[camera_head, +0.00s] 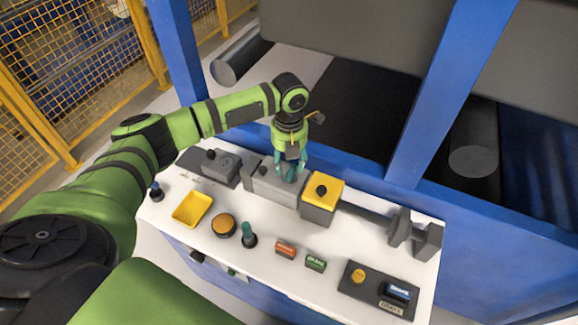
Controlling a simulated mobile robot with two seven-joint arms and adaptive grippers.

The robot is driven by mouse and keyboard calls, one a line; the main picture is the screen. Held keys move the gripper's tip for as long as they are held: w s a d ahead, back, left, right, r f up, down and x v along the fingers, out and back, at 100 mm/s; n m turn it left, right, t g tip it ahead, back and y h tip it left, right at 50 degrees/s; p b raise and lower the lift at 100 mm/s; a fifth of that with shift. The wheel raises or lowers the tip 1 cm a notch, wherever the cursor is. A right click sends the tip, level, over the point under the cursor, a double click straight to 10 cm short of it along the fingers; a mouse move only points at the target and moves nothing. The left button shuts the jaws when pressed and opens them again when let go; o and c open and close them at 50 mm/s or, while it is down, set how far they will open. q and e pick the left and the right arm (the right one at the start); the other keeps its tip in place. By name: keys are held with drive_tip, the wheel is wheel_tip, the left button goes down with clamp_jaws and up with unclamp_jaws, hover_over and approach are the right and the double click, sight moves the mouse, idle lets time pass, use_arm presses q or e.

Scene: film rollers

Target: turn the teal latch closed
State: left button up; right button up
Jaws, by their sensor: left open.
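My left gripper (290,170) points down over a long grey box (268,186) at the back of the white panel. Its jaws are open. Teal parts show at its fingers, and I cannot tell whether any of that teal belongs to a latch beneath them. Contact with the box is also unclear. A teal upright handle on a dark base (249,234) stands at the middle front of the panel, apart from the gripper. I cannot tell which teal part is the latch, or its turn. My right gripper is not in view.
A yellow-topped grey block (322,195) stands right of my left gripper. A grey block (222,168) stands to its left. A yellow tray (192,209), an orange button (223,225) and red (286,249) and green (316,263) blocks line the front. A blue post (437,95) rises behind.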

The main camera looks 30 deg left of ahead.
sight(289, 171)
use_arm(q)
wheel_tip(289, 171, up, 9)
drive_tip(key=shift+r, duration=0.2)
drive_tip(key=shift+s+f, duration=0.1)
idle(0.5)
